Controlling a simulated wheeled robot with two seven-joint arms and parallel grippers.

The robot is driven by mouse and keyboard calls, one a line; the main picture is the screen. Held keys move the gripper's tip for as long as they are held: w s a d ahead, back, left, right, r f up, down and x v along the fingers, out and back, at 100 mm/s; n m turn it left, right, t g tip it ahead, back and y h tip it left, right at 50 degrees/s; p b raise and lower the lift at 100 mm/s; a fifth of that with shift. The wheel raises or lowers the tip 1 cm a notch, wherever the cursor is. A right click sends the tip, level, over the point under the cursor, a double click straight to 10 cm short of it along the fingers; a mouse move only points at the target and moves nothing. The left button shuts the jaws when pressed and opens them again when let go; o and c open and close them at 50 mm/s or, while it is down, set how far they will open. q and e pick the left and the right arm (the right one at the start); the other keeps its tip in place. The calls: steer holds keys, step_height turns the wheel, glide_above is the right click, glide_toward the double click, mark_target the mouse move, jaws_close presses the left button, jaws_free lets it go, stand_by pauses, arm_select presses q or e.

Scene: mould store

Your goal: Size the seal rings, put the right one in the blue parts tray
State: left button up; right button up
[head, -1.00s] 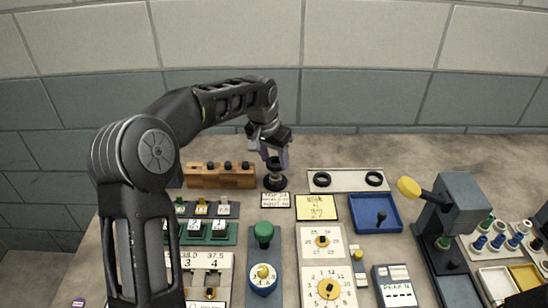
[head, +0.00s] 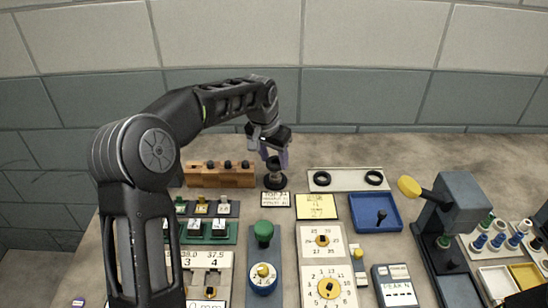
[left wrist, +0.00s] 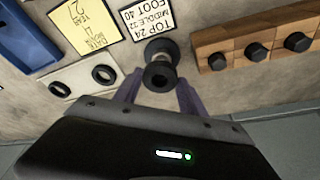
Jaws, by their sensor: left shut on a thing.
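A black stepped sizing post (head: 275,181) stands at the back of the bench, behind a card reading top 24, middle 32, foot 40 (left wrist: 146,17). My left gripper (head: 275,159) points down over it and is shut on a black seal ring (left wrist: 159,77) at the post's top. I cannot tell whether the ring is around the post or just above it. Two other black rings (head: 322,178) (head: 374,177) lie apart on a pale board (head: 347,180). The blue parts tray (head: 365,207) holds a small dark upright peg.
A wooden block with black knobs (head: 208,179) stands left of the post. A yellow card (head: 316,206), dial panels (head: 325,241) and a green-knobbed device (head: 263,236) lie in front. A grey press with a yellow knob (head: 460,203) stands right of the tray.

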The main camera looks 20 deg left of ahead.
arm_select(q)
steer(key=shift+f+b, duration=0.35)
steer(key=shift+f, duration=0.15)
stand_by(0.4)
steer(key=o, duration=1.8)
step_height(320, 180, up, 8)
steer(key=p, duration=0.5)
steer(key=shift+f+p, duration=0.2)
steer(key=shift+p, duration=0.15)
